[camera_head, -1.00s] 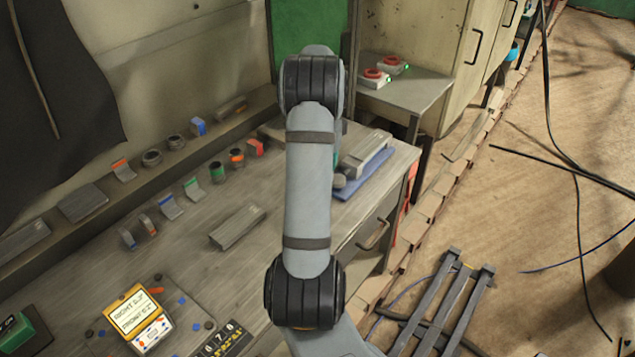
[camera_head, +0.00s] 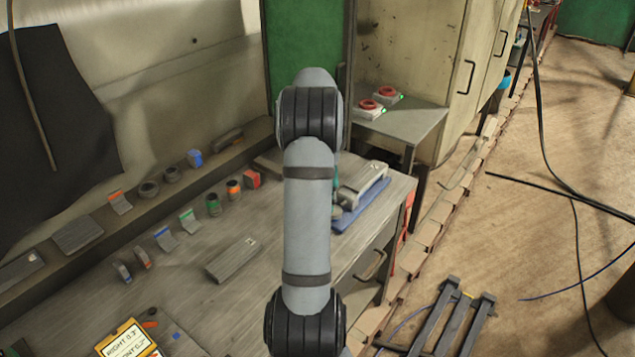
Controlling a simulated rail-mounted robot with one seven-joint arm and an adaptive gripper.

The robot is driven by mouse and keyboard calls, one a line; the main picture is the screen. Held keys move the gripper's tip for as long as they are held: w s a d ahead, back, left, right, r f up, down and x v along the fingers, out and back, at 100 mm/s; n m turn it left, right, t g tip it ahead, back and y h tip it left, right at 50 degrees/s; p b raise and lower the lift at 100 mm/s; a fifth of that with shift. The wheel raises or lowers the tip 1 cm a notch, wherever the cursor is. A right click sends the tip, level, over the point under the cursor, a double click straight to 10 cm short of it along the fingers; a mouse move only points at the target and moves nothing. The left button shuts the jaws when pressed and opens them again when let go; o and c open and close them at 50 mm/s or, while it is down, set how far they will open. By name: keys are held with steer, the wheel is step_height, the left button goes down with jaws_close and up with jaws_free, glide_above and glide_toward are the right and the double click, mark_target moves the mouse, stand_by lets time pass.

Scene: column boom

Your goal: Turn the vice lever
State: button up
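A grey metal device that looks like the vice (camera_head: 368,186) sits on a blue mat (camera_head: 362,215) at the right end of the workbench (camera_head: 200,320). Its left side is partly covered by my arm. I cannot make out its lever clearly. A small teal patch shows between my arm and the grey device, and I cannot tell what it belongs to. My arm rises through the middle of the view, and its far end bends away behind the upper joint. My gripper is hidden, so its state does not show.
Several small coloured parts, such as a red block (camera_head: 252,179), stand along the bench and its back ledge. A grey bar (camera_head: 233,259) lies left of my arm. A side table (camera_head: 410,125) with red-topped buttons stands beyond. Cables and a metal frame (camera_head: 440,320) lie on the floor at right.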

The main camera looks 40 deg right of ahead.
step_height(320, 180, up, 7)
stand_by(0.3)
stand_by(0.4)
step_height(320, 180, down, 12)
stand_by(0.5)
steer(key=shift+r, duration=0.15)
